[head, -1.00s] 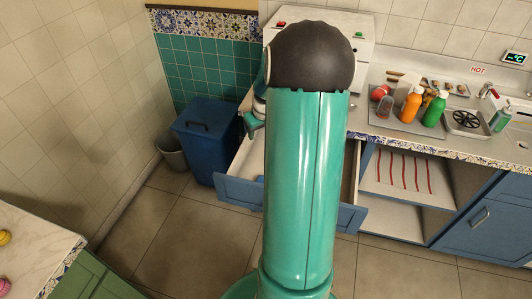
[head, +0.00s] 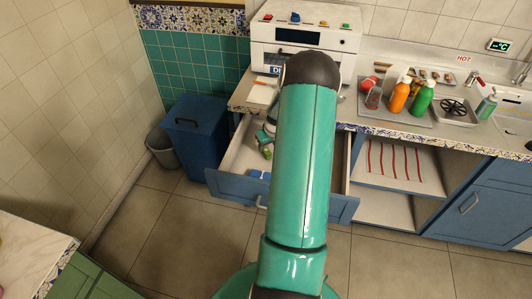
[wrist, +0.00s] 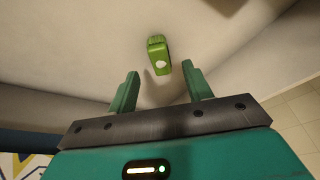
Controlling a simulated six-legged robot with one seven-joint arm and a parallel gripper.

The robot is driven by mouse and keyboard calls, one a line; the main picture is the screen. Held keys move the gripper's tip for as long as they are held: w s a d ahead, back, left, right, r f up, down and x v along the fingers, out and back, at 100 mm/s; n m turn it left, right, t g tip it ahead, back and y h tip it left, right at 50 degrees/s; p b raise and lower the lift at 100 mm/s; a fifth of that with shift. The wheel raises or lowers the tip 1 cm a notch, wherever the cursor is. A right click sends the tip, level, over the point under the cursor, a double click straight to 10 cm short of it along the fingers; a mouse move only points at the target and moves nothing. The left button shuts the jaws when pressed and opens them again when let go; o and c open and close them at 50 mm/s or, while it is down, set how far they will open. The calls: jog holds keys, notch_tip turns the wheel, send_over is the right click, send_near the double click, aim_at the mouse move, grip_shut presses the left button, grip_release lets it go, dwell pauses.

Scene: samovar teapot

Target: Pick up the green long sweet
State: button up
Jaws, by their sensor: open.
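The green long sweet (wrist: 159,55) lies on the pale floor of the open drawer, a small green block with a white mark on its face. In the wrist view it is just beyond my gripper (wrist: 160,86), roughly centred between the two fingertips and apart from them. My gripper is open, with nothing between its fingers. In the head view a small green shape, seemingly the sweet (head: 267,153), shows inside the drawer (head: 232,188), just below my wrist. My arm hides much of the drawer there.
A blue bin (head: 194,140) stands left of the drawer. A white machine (head: 330,45) stands on the counter behind. An orange bottle (head: 399,97) and a green bottle (head: 423,99) stand at the right.

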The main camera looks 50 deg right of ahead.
aim_at(266, 150)
jog(key=x, duration=0.4)
jog(key=shift+w+f, duration=0.15)
jog(key=shift+f, duration=0.15)
jog(key=shift+c, duration=0.4)
jog(key=c, duration=1)
jog(key=shift+r, duration=0.15)
